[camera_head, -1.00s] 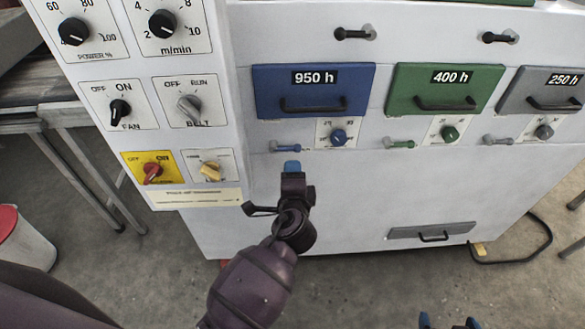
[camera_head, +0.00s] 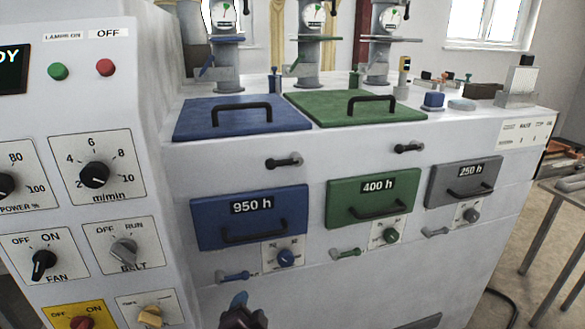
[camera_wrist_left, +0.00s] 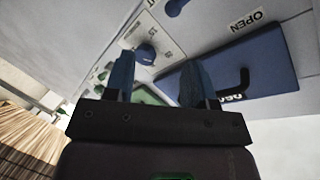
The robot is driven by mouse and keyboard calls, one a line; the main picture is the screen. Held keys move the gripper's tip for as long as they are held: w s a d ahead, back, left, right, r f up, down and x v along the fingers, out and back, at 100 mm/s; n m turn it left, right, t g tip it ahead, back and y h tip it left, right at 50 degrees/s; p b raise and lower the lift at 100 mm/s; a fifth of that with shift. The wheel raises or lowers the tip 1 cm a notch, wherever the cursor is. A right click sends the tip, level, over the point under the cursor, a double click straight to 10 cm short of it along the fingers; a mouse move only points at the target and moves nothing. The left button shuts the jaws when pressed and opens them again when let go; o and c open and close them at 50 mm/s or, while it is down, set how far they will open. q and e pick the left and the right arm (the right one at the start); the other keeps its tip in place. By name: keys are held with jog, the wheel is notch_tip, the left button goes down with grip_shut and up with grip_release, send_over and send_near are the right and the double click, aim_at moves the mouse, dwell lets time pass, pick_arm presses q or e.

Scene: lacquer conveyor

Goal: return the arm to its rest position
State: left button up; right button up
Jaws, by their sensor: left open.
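My left gripper (camera_head: 240,304) shows at the bottom of the head view, only its tip end and a bit of the wrist in frame. It is below the blue 950 h drawer front (camera_head: 250,218) and near the blue lever (camera_head: 233,277). In the left wrist view its two blue fingers (camera_wrist_left: 158,80) are spread apart with nothing between them. Beyond them are the blue panel (camera_wrist_left: 240,65) and a blue knob (camera_wrist_left: 145,53). The rest of my left arm is below the head view. My right gripper is not in view.
The control panel with its belt knob (camera_head: 124,250) stands at the left. The green 400 h drawer (camera_head: 372,199) and grey 250 h drawer (camera_head: 462,182) lie to the right. Blue (camera_head: 241,117) and green (camera_head: 355,106) lids are on top. A table (camera_head: 565,195) stands at far right.

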pick_arm(q)
jog(key=s+a+f+n+g, duration=0.1)
jog(key=s+a+f+n, duration=0.3)
jog(key=s+a, duration=0.5)
jog(key=s+a+f+n+g, duration=0.2)
jog(key=s+a+f+n, duration=0.3)
jog(key=s, duration=0.8)
jog(key=a+f, duration=0.3)
jog(key=shift+s+a+f+n+g, duration=0.15)
jog(key=shift+a+f+n+g, duration=0.1)
jog(key=shift+a+n+g, duration=0.1)
